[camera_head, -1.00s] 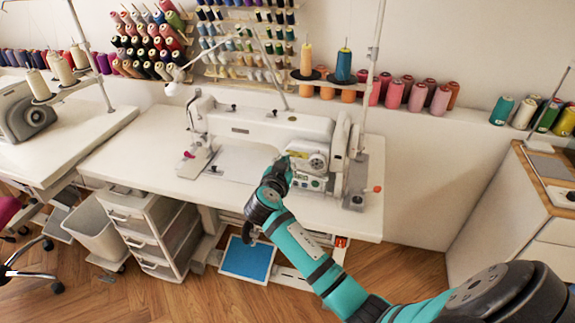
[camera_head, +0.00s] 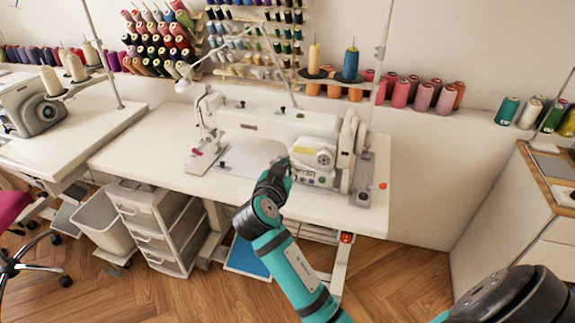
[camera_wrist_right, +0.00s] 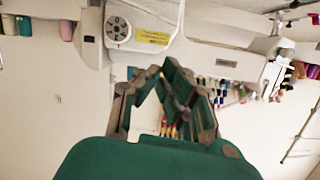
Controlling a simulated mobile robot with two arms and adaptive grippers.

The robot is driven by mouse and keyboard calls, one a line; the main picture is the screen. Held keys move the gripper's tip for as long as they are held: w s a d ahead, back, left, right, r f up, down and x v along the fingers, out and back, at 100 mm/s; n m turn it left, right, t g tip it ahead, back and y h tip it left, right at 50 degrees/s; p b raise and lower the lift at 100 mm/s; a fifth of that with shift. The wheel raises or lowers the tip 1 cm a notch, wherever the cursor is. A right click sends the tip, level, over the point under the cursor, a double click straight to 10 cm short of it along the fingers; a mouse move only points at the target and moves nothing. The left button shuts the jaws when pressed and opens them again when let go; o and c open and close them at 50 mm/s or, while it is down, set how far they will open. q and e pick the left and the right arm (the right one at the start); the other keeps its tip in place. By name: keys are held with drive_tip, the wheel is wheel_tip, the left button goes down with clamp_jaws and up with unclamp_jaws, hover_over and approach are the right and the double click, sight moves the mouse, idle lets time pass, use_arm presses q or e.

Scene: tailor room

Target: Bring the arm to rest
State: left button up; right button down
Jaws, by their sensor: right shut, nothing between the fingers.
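My right arm comes in from the lower right in the head view. My right gripper (camera_head: 281,167) is at its end, in front of the white sewing machine (camera_head: 275,126) on the sewing table (camera_head: 150,160). In the right wrist view the gripper (camera_wrist_right: 172,68) shows its fingers drawn together with nothing held. The sewing machine (camera_wrist_right: 200,62) shows behind the fingers there, with its dial and yellow label. Whether the gripper touches the machine I cannot tell. My left gripper is in neither view.
A thread rack (camera_head: 255,40) is on the wall behind. A drawer unit (camera_head: 160,228) and a bin (camera_head: 97,222) stand under the table. A second sewing table (camera_head: 65,140) is at left, a wooden-edged cabinet (camera_head: 530,215) at right. Open floor lies in front.

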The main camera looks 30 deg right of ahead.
idle(0.7)
drive_tip(key=a+f+n+g+y, duration=0.1)
drive_tip(key=a+f+n+y, duration=0.15)
drive_tip(key=f, duration=0.85)
drive_tip(key=a+f+n+y, duration=0.2)
drive_tip(key=a+f+n, duration=0.15)
drive_tip(key=f, duration=0.65)
drive_tip(key=s+a+f+n+g+y, duration=0.15)
drive_tip(key=s+f, duration=0.25)
drive_tip(key=f, duration=0.5)
drive_tip(key=s+a+f+n+g+y, duration=0.1)
drive_tip(key=s+f+n+y, duration=0.15)
drive_tip(key=s+f, duration=0.4)
drive_tip(key=s+a+f+n+g+y+p, duration=0.1)
drive_tip(key=s+a+f+n+g+y, duration=0.2)
drive_tip(key=s+f, duration=1.45)
drive_tip(key=s+d+f+g, duration=0.1)
drive_tip(key=s+f, duration=0.1)
drive_tip(key=s, duration=0.8)
drive_tip(key=s+d+f+g, duration=0.1)
drive_tip(key=s+f+g, duration=0.1)
drive_tip(key=s, duration=0.8)
drive_tip(key=shift+d+f, duration=0.2)
drive_tip(key=shift+f, duration=0.55)
